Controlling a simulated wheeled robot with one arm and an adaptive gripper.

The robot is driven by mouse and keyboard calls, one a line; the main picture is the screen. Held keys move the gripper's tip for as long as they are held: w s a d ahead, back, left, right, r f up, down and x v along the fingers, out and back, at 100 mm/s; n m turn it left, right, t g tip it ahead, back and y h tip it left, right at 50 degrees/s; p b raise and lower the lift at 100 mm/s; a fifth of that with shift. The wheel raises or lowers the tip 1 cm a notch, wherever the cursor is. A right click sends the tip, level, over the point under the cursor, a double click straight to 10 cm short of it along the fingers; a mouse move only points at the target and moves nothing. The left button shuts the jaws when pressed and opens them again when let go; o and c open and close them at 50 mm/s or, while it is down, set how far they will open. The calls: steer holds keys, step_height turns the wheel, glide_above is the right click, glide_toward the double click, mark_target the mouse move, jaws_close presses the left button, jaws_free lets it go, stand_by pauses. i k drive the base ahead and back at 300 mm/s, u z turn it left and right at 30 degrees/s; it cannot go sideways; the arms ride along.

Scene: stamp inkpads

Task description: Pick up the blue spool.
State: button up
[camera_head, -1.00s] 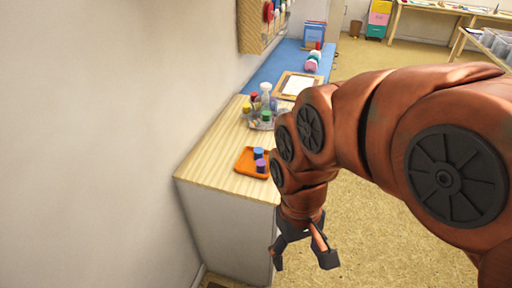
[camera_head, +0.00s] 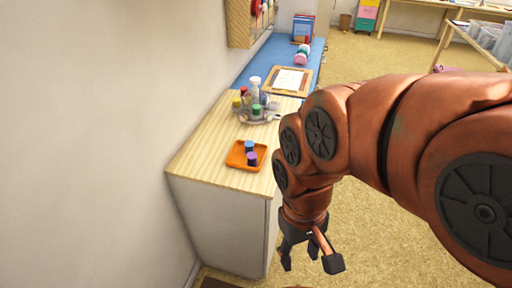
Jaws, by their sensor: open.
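A small blue spool (camera_head: 249,146) stands in an orange tray (camera_head: 234,160) on the near part of the wooden counter. A purple spool (camera_head: 251,159) stands close in front of it in the same tray and hides its lower part. My gripper (camera_head: 310,268) hangs open and empty, fingers pointing down, beside the counter's right side. It is in front of and to the right of the tray, apart from both spools.
The wooden counter (camera_head: 203,152) runs along the left wall. Behind the tray stands a round holder (camera_head: 257,117) with a bottle and several coloured spools. A framed white sheet (camera_head: 288,80) lies farther back on the blue surface.

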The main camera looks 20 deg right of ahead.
mark_target(249, 145)
steer(key=z, duration=0.1)
steer(key=k, duration=0.4)
steer(key=u, duration=0.7)
steer(key=i, duration=1)
steer(key=z, duration=0.45)
